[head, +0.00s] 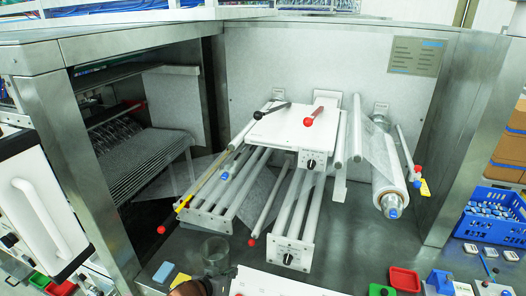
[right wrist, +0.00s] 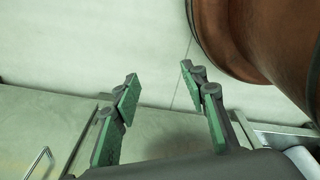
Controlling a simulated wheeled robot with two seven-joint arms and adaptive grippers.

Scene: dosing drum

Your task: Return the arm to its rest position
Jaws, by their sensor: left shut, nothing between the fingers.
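My right gripper (right wrist: 159,74) shows in the right wrist view. Its green-padded fingers are spread apart with nothing between them. They point towards a pale floor or wall surface. I cannot make out the right gripper in the head view.
A red tray (head: 405,279) and a blue crate (head: 490,215) are at the right. Some steel deck (head: 350,245) is bare.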

